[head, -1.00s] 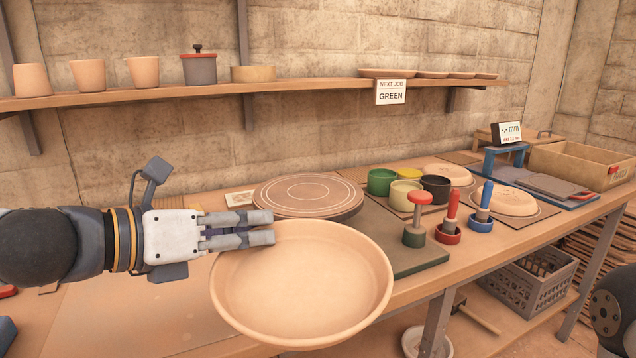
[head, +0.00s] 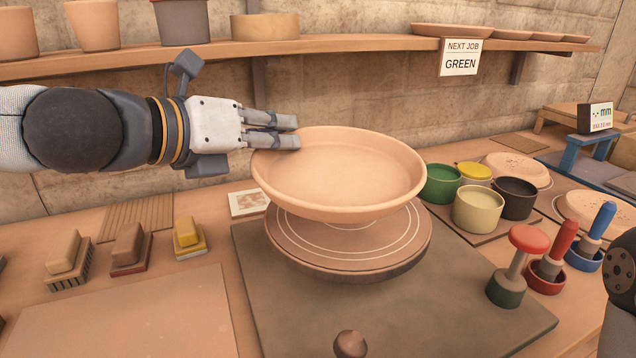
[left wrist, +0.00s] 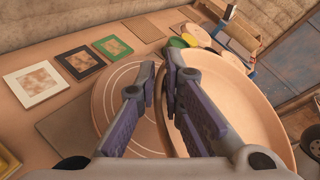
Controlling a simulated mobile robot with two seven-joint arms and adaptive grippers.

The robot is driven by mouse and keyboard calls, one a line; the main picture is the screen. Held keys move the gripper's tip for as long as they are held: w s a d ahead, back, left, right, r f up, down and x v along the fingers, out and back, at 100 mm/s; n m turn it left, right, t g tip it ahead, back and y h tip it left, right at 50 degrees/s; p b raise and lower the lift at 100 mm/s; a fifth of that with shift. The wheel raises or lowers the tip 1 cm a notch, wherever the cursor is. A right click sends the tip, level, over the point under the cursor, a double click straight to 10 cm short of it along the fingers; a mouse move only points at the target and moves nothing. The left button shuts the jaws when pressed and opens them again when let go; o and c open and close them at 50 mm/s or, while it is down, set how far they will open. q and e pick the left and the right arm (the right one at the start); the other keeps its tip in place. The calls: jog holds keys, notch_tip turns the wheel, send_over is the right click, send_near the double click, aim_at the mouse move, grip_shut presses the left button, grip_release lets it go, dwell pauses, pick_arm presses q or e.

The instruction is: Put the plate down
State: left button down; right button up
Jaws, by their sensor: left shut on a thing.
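The plate (head: 340,172) is a wide, shallow clay dish with a raised rim. My left gripper (head: 285,133) is shut on its left rim and holds it level above the round turntable (head: 350,262), which has white rings. In the head view the plate hides the turntable's back part. In the left wrist view the plate (left wrist: 235,105) fills the right side, its rim between the fingers (left wrist: 165,95), with the turntable (left wrist: 112,92) at the left. A dark arm part, seemingly my right arm, shows at the right edge; its gripper is out of view.
Green (head: 441,184), yellow, cream (head: 477,209) and black pots stand right of the turntable. Red (head: 552,259) and blue (head: 594,237) handled tools and a red-topped stamp (head: 512,270) stand in front. Brushes (head: 130,248) and blocks lie left. A "GREEN" sign (head: 460,57) hangs from the shelf.

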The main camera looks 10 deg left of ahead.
pick_arm(q)
jog(key=w+f, duration=0.2)
jog(key=w+f+b, duration=0.1)
jog(key=w+f, duration=0.2)
jog(key=w+f+b, duration=0.1)
jog(key=w+f, duration=0.1)
jog(key=w, duration=0.1)
jog(key=shift+d+f, duration=0.2)
jog(key=shift+d, duration=0.05)
jog(key=shift+w+f, duration=0.15)
jog(key=shift+w, duration=0.15)
jog(key=f, duration=0.1)
jog(key=f+b, duration=0.1)
jog(key=f, duration=0.1)
jog(key=shift+w, duration=0.4)
jog(key=shift+f, duration=0.3)
jog(key=shift+r, duration=0.2)
pick_arm(e)
jog(key=shift+g, duration=0.9)
jog(key=s+f, duration=0.3)
jog(key=s, duration=0.1)
jog(key=shift+f, duration=0.4)
